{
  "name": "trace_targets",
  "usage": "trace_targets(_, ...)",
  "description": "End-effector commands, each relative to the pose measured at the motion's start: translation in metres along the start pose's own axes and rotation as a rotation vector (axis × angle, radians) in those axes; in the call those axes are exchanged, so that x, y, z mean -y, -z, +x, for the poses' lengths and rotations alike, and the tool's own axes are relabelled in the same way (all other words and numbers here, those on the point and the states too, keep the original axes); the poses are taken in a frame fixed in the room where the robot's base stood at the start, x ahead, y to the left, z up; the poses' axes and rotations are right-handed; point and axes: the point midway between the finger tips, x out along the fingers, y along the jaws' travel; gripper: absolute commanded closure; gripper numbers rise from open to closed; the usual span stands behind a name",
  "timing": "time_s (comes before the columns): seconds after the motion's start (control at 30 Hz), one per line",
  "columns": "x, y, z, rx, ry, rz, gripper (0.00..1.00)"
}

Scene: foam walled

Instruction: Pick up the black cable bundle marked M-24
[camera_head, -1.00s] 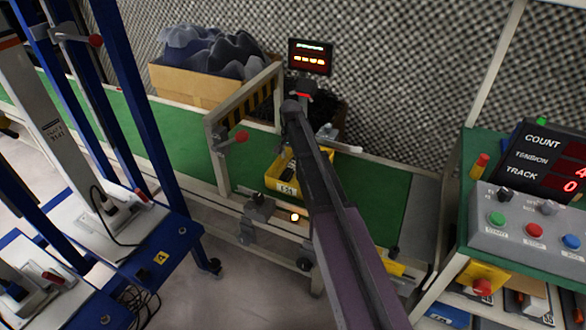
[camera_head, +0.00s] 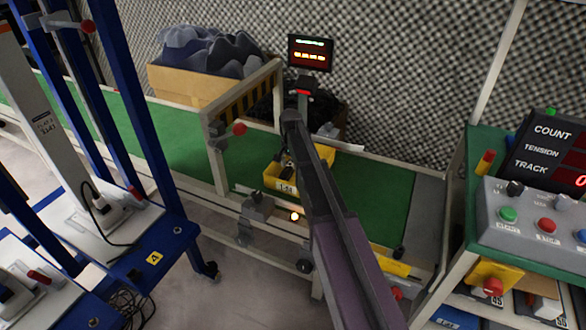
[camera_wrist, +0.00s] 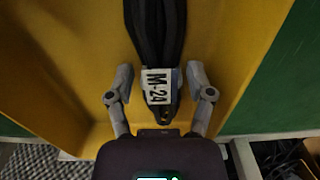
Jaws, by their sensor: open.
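The black cable bundle (camera_wrist: 156,35) with a white M-24 label (camera_wrist: 157,86) lies in a yellow bin (camera_wrist: 60,75) in the wrist view. My gripper (camera_wrist: 159,75) is open, with one finger on each side of the bundle's labelled end. Small gaps show between the fingers and the bundle; the depth of the fingers relative to it is hard to judge. In the head view the yellow bin (camera_head: 270,182) stands on the green belt, and my arm covers part of it. The bundle is only a small dark shape there, and my gripper is hardly visible.
The green belt (camera_head: 385,205) runs past a metal gate frame (camera_head: 216,160) left of the bin. A small display (camera_head: 310,54) stands behind. A button console (camera_head: 535,215) is on the right, and blue racks (camera_head: 150,270) are on the left.

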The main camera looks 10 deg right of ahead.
Motion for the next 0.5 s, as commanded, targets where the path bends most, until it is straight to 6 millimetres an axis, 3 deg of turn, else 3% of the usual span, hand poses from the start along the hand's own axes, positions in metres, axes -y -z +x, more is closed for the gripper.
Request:
trace_targets(0.4, 0.0003, -0.0002, -0.0003, 0.0, 0.0, 0.0, 0.31)
trace_targets(0.43, 0.0003, -0.0002, -0.0003, 0.0, 0.0, 0.0, 0.34)
trace_targets(0.5, 0.0003, -0.0002, -0.0003, 0.0, 0.0, 0.0, 0.55)
